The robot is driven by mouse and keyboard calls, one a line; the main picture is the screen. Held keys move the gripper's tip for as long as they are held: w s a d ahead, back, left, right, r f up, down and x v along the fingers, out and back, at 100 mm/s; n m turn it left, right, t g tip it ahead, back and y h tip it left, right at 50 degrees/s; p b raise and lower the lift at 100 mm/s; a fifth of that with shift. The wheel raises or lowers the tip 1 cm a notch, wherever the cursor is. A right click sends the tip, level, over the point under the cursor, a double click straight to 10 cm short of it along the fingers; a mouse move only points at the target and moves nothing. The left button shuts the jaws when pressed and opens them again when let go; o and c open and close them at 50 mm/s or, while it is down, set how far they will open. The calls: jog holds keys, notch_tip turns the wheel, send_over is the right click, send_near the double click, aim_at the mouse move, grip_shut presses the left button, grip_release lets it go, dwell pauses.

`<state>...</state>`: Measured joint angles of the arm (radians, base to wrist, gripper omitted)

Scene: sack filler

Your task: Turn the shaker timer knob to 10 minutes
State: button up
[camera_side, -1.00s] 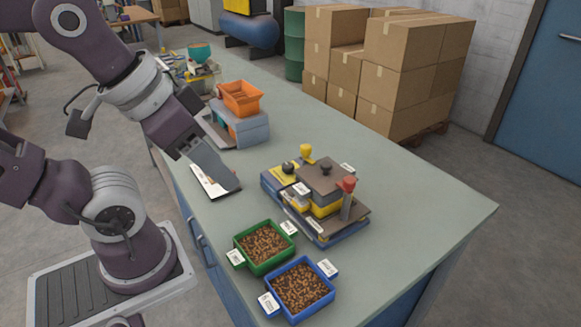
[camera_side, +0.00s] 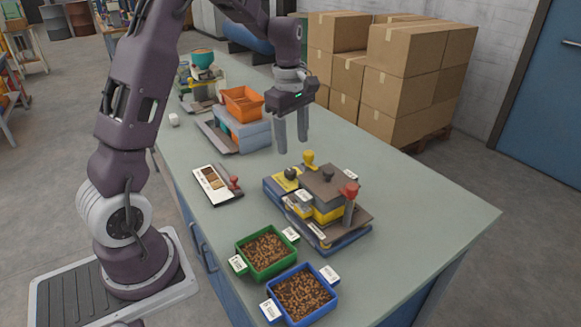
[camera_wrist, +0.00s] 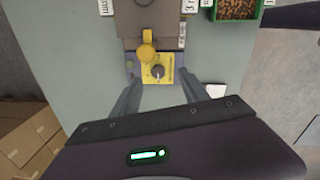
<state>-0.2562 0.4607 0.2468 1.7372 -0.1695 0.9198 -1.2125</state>
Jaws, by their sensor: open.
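The shaker (camera_side: 330,185) is a blue-based unit with a brown top on the green bench, and it also shows at the top of the wrist view (camera_wrist: 155,15). Its dark round timer knob (camera_side: 290,173) sits on a yellow panel (camera_side: 283,182). In the wrist view the knob (camera_wrist: 157,72) shows a pale pointer mark on the panel (camera_wrist: 148,88); the dial figures are too small to read. My gripper (camera_side: 292,147) is open and empty, pointing down above the bench just behind the knob. In the wrist view its fingers (camera_wrist: 161,92) stand apart either side of the panel's near edge.
A yellow handle (camera_side: 309,158) stands close beside the knob, and a red-topped lever (camera_side: 350,190) at the shaker's front. A green tray (camera_side: 240,248) and a blue tray (camera_side: 334,290) hold brown pellets. An orange bin (camera_side: 243,98) sits behind left. The bench's right side is clear.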

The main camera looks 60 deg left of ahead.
aim_at(290, 171)
jog(key=shift+n+g, duration=0.3)
jog(key=shift+n, duration=0.6)
jog(key=a+f, duration=0.1)
jog(key=w+a+f, duration=0.1)
jog(key=f, duration=0.1)
jog(key=shift+a+f, duration=0.25)
jog(key=shift+f, duration=0.05)
notch_tip(290, 171, down, 7)
jog(key=shift+r, duration=0.1)
grip_shut()
